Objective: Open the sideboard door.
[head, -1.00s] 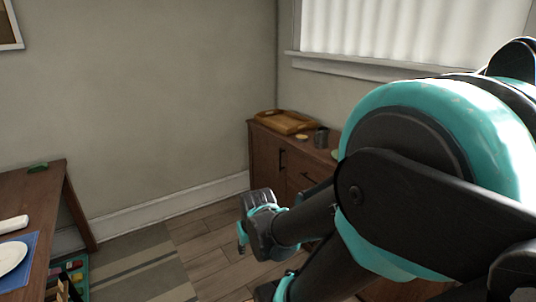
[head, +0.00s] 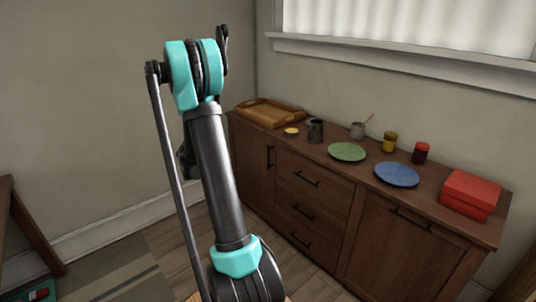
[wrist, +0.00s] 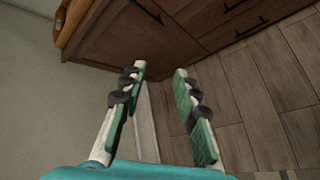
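The brown wooden sideboard (head: 330,205) stands along the wall under the window. Its left door (head: 248,160) is shut and has a dark vertical handle (head: 270,157). Its right door (head: 395,255) is also shut, with a dark handle (head: 410,222) near its top edge. Drawers with dark handles lie between the doors. In the wrist view, my gripper (wrist: 160,72) is open and empty, its fingers pointing toward the sideboard's lower left part (wrist: 110,40). A dark handle (wrist: 145,10) shows above the fingers. The gripper is not clearly visible in the head view.
The top holds a wooden tray (head: 268,113), a green plate (head: 347,152), a blue plate (head: 397,174), a red box (head: 470,192) and several jars and cups. A table leg (head: 35,230) stands at the left. Wood floor (wrist: 265,105) lies before the sideboard.

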